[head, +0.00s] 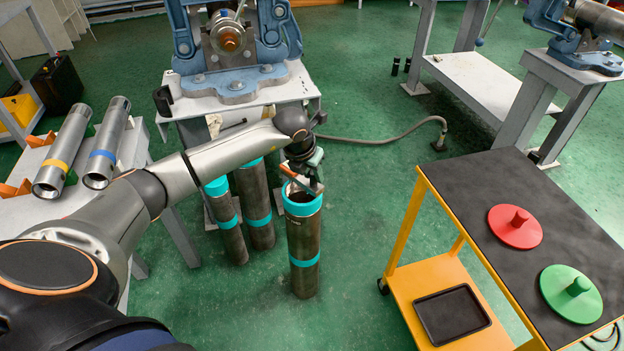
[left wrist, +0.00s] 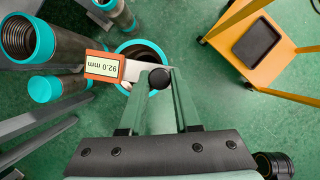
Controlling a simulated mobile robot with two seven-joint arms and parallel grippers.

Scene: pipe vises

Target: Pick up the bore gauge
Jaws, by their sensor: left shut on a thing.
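The bore gauge (left wrist: 103,66) is an orange box with a display reading 92.0 mm and a pale metal plate with a black knob. My left gripper (left wrist: 159,88) is shut on it in the left wrist view. In the head view my left gripper (head: 306,166) is just above the open top of a standing pipe (head: 304,240) with teal bands. Part of the gauge (head: 290,172) shows there as a small orange piece, partly hidden by the gripper. In the left wrist view the gauge overlaps the pipe's teal rim (left wrist: 143,46); I cannot tell whether they touch. My right gripper is not in view.
Two more teal-banded pipes (head: 228,225) (head: 258,205) stand close on the left. A blue vise (head: 232,75) is behind. A yellow cart (head: 440,295) with a red disc (head: 515,226) and a green disc (head: 571,292) stands at right. Green floor (head: 365,175) is clear between.

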